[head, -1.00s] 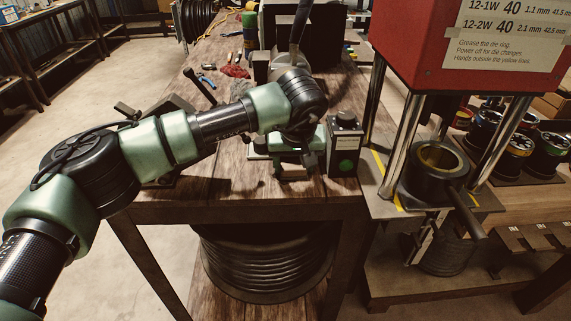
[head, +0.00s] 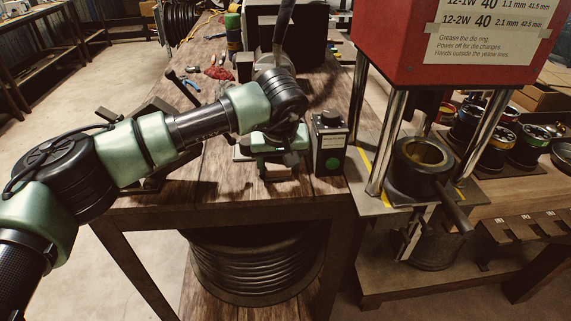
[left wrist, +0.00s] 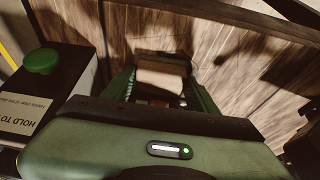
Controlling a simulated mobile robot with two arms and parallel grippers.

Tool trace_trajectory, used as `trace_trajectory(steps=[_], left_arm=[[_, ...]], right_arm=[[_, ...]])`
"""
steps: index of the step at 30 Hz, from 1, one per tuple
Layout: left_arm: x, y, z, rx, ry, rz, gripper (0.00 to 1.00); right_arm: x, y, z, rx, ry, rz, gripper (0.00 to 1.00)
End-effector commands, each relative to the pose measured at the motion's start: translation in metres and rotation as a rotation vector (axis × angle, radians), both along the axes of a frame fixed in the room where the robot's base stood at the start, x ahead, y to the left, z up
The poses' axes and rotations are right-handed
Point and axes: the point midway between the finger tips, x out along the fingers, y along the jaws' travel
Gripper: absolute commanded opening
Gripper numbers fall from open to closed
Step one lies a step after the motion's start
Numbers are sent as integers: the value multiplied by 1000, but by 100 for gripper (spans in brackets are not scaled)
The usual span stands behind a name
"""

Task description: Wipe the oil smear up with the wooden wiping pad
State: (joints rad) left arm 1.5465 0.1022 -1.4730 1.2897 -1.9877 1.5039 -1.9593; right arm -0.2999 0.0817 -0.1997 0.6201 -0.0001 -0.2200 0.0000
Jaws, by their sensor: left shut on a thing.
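My left gripper (head: 277,168) is low over the front of the wooden bench (head: 190,190), just left of a black box with a green button. In the left wrist view, my left gripper (left wrist: 160,92) is shut on the wooden wiping pad (left wrist: 161,80), a pale brown block between its green fingers. The pad is close to the bench top; I cannot tell if it touches. A dark patch shows on the planks around the pad, and I cannot tell oil smear from shadow there. My right gripper is in neither view.
The black button box (head: 329,143) stands close to the right of my left gripper. A red press (head: 455,45) with steel posts and a die ring (head: 423,165) is farther right. Pliers and a red rag (head: 218,73) lie farther back. The bench's front edge is near.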

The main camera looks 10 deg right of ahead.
Motion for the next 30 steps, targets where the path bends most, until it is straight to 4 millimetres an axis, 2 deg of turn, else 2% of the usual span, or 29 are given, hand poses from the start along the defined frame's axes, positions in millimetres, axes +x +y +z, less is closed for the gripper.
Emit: trace_trajectory(steps=[9,15,25,30], left_arm=[[0,23,0,1,-1,1,18],[0,32,0,0,0,0,18],[0,32,0,0,0,0,18],[0,22,0,1,0,-2,18]], right_arm=[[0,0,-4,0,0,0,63],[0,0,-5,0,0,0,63],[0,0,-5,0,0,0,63],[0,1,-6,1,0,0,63]])
